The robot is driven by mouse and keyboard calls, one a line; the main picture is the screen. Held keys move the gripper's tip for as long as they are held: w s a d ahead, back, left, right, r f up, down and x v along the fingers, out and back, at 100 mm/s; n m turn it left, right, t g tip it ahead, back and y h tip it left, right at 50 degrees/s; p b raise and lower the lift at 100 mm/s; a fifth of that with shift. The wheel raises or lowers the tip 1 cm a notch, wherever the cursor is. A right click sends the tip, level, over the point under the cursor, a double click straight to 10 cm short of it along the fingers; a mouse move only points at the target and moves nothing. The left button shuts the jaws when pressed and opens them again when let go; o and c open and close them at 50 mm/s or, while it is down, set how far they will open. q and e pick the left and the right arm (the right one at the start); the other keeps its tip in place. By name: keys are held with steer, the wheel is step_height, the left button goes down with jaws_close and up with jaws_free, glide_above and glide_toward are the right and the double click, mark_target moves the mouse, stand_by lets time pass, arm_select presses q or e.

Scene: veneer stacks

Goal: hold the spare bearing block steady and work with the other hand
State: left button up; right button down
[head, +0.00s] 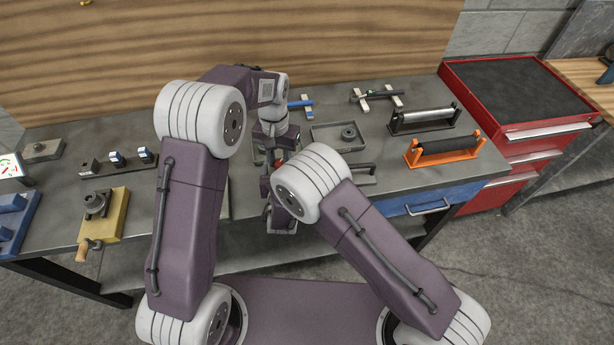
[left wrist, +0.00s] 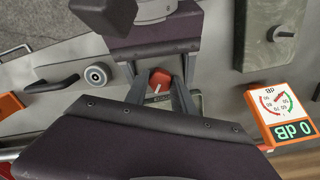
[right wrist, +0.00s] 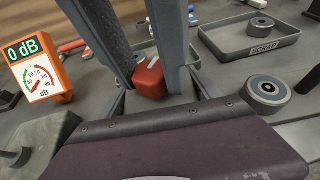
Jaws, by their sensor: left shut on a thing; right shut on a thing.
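A small red block (left wrist: 160,77) with a pale metal piece on it sits between the fingertips of my left gripper (left wrist: 160,90). I take it to be the spare bearing block. It also shows in the right wrist view (right wrist: 149,79), between the fingers of my right gripper (right wrist: 155,88). Both grippers are shut, and the red block is the only thing I see between them. In the head view my left gripper (head: 275,158) points down over the bench front, and the block and the right fingertips are mostly hidden by my arms.
A grey scrap tray (right wrist: 222,52) holds a ring. A grey roller (right wrist: 267,90) and an orange 0 dB meter (right wrist: 48,91) stand nearby. An orange roller stand (head: 470,160) is on the bench's right, a yellow block (head: 117,222) on its left. A red cabinet (head: 475,82) stands right.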

arm_select(q)
steer(key=shift+m, duration=0.9)
steer(key=shift+m, duration=0.9)
steer(key=shift+m, duration=0.9)
steer(key=shift+r+m, duration=0.1)
steer(key=shift+m, duration=1.7)
